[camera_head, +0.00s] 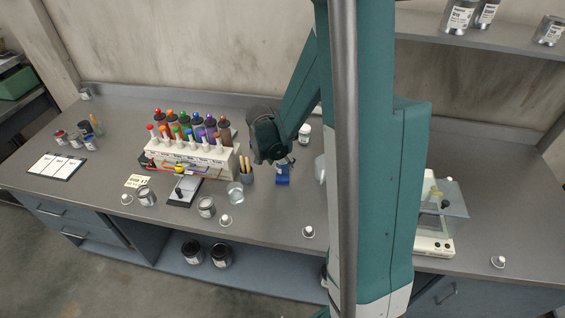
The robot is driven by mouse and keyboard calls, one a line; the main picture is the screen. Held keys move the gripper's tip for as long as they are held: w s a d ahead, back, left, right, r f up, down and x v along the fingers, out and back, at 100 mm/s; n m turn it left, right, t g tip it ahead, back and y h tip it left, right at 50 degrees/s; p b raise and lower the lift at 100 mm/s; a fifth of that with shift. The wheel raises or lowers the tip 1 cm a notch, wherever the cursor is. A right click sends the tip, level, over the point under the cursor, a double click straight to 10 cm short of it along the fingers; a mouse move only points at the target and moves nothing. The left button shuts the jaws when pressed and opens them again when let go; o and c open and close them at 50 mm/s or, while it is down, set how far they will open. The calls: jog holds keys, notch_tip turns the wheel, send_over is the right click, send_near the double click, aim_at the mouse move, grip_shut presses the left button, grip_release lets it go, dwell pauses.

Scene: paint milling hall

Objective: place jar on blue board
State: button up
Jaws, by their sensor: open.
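My gripper (283,163) is open and points down over the middle of the bench. A small blue board (283,181) lies just below it, partly hidden by the gripper. Several jars stand on the bench. A white-labelled jar (206,207) and another similar jar (147,196) stand near the front edge at left. A clear glass vessel (236,193) stands nearer the gripper. A white-lidded jar (304,134) stands behind and right of the gripper. I cannot tell which jar the task means, nor whether anything is between the fingers.
A white rack (190,157) of coloured bottles stands left of my gripper, beside a cup of wooden sticks (246,177). A balance with a clear cover (437,215) stands at right. Small white-capped items line the front edge. My column hides part of the bench.

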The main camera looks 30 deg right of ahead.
jog(key=p+v, duration=0.1)
jog(key=v, duration=0.9)
jog(key=shift+r, duration=0.2)
jog(key=shift+a, duration=0.15)
jog(key=shift+a+r, duration=0.1)
dwell(0.5)
jog(key=s+a+r+n+t+y, duration=0.2)
jog(key=s+a+r+n, duration=0.4)
jog(key=s+a, duration=0.3)
jog(key=s+a+r+n+t+y, duration=0.2)
jog(key=s+a+r+n+t, duration=0.1)
jog(key=s+a+r+n, duration=0.4)
jog(key=s+a+r, duration=0.2)
jog(key=s+a, duration=0.1)
jog(key=shift+s+a+n, duration=0.25)
jog(key=shift+a+n, duration=0.05)
dwell(0.4)
